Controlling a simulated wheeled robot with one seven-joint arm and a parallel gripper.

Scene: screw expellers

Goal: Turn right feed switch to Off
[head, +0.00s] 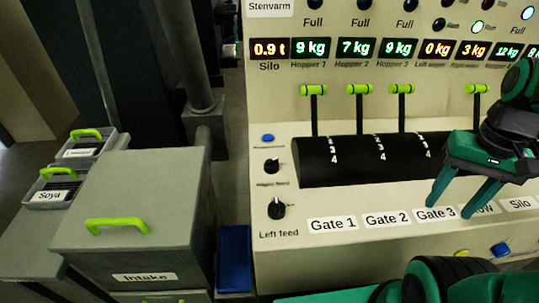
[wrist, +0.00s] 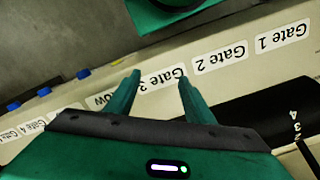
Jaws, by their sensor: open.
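The panel's left side shows two black rotary knobs in the head view. The upper knob (head: 271,165) has a small blurred label under it that seems to read "Right feed". The lower knob (head: 276,208) is labelled "Left feed". Both show a light pointer mark, but I cannot read their positions. My gripper (head: 449,214) is open and empty, well right of the knobs, in front of the Gate 3 and neighbouring labels. In the wrist view my gripper (wrist: 158,78) has its fingers apart around the "Gate 3" label. Neither knob shows in the wrist view.
Gate levers with green handles (head: 313,90) rise from a black drum (head: 345,160) between the knobs and my gripper. A blue button (head: 267,138) sits above the knobs. The grey Intake bin (head: 135,220) and a blue box (head: 234,258) stand left of the panel.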

